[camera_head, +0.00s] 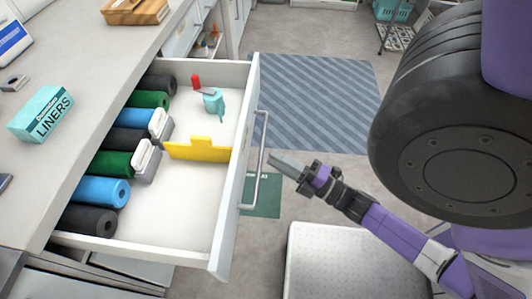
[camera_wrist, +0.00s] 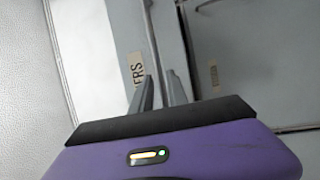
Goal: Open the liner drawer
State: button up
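The liner drawer (camera_head: 232,185) stands pulled well out from the counter in the head view, with rolls and other items visible inside. Its metal bar handle (camera_head: 256,170) is on the outer face of its front. My gripper (camera_head: 276,158) is just right of the handle and appears apart from it. In the wrist view my gripper (camera_wrist: 160,92) shows its two fingers with a gap between them. A label ending in "ERS" (camera_wrist: 137,69) shows beyond the fingers on a grey panel. Nothing is clearly held.
The drawer holds black, green and blue rolls (camera_head: 101,190), a yellow piece (camera_head: 198,149) and a teal item (camera_head: 213,101). A teal "LINERS" box (camera_head: 42,113) sits on the counter (camera_head: 90,60).

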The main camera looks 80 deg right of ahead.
jog(key=v, duration=0.2)
jog(key=shift+s+a+f, duration=0.1)
jog(key=shift+s+a, duration=0.05)
jog(key=shift+s, duration=0.2)
dwell(0.4)
